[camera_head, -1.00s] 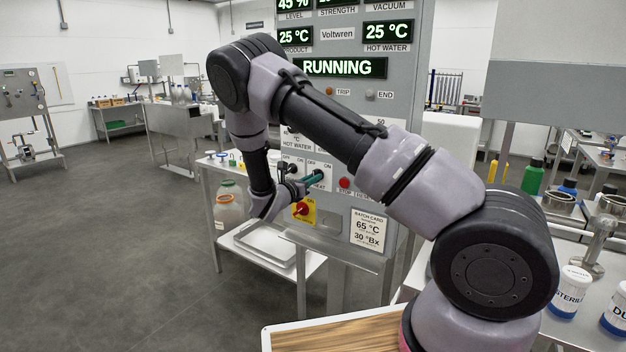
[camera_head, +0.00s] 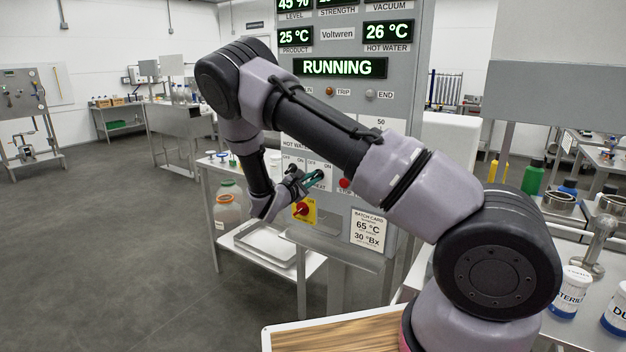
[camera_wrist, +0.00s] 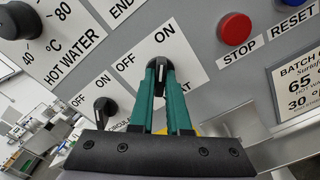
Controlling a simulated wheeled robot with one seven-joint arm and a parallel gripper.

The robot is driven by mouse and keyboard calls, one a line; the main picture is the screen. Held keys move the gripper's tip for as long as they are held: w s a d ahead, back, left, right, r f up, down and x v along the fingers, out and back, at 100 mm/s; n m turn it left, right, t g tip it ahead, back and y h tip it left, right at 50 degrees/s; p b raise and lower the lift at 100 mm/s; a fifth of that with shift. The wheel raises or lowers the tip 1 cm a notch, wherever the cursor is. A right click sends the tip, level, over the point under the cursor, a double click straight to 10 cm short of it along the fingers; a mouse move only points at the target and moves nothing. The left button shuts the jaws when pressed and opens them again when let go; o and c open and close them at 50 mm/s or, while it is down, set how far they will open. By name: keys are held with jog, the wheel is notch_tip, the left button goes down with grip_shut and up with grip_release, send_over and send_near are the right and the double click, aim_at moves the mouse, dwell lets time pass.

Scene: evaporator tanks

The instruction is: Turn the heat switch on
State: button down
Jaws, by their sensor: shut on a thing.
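The heat switch (camera_wrist: 158,69) is a small black rotary knob on a white plate marked OFF and ON, its label partly hidden by my fingers. In the wrist view my gripper (camera_wrist: 158,84) has its two green fingers closed around the knob, one on each side. The knob's exact pointing direction is hard to tell between the fingers. In the head view my gripper (camera_head: 316,178) is at the grey control panel (camera_head: 350,115), and the knob is hidden there. The panel display (camera_head: 340,68) reads RUNNING, and hot water reads 26 °C.
A similar black knob (camera_wrist: 103,107) sits close on the left of my fingers. A red STOP button (camera_wrist: 235,28) and a hot water dial (camera_wrist: 18,20) are nearby. A red-and-yellow switch (camera_head: 302,209) is below my gripper. Open floor (camera_head: 110,250) lies to the left.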

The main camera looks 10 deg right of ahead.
jog(key=shift+m, duration=0.5)
jog(key=c, duration=0.9)
grip_release()
jog(key=v, duration=1.1)
jog(key=shift+d, duration=0.15)
